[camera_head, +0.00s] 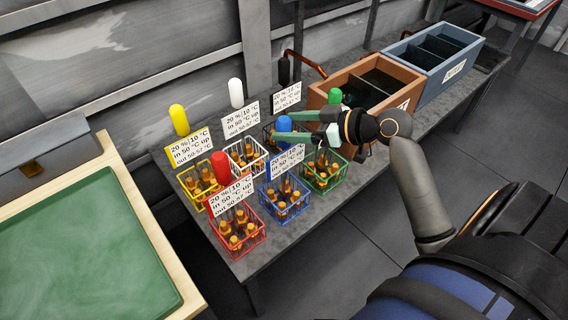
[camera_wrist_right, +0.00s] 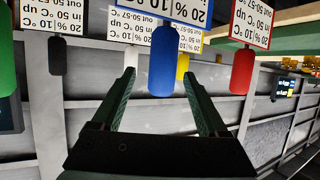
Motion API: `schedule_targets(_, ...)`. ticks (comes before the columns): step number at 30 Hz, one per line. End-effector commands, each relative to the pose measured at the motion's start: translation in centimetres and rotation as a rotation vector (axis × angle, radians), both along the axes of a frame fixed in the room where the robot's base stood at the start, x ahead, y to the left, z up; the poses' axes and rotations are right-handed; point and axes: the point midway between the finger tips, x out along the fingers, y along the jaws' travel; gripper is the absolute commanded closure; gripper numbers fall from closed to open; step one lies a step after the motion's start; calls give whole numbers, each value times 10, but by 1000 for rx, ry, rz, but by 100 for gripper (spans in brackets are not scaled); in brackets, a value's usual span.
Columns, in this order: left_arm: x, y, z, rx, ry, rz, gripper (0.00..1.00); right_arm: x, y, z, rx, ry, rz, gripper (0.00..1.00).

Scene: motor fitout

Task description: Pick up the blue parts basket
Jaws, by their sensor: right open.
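The blue parts basket (camera_head: 283,210) stands on the grey table in the front row, between the red and green baskets, with several orange-brown parts in it. A white label with a blue frame and a blue knob (camera_head: 284,123) rise above it. My right gripper (camera_head: 282,128) is open at the height of the knob. In the right wrist view the blue knob (camera_wrist_right: 164,62) appears between the two fingertips of my right gripper (camera_wrist_right: 158,74); I cannot tell whether they touch it. My left gripper is not in view.
Red (camera_head: 238,232), yellow (camera_head: 198,185), white (camera_head: 248,157) and green (camera_head: 324,172) baskets stand close around. A brown divided crate (camera_head: 345,80) and a blue-grey one (camera_head: 432,75) are farther right. A green-topped table (camera_head: 85,250) is at left.

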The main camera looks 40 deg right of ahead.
Motion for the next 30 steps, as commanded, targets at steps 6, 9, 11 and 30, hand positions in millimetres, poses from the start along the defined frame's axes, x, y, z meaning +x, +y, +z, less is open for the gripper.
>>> schedule_targets(6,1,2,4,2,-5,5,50,27,17,-9,7,-1,1,23)
schedule_targets(9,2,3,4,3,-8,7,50,36,21,-14,6,1,0,23)
schedule_targets(11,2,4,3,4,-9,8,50,39,22,-16,4,2,-1,23)
schedule_targets(30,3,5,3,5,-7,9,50,40,23,-17,2,2,0,67)
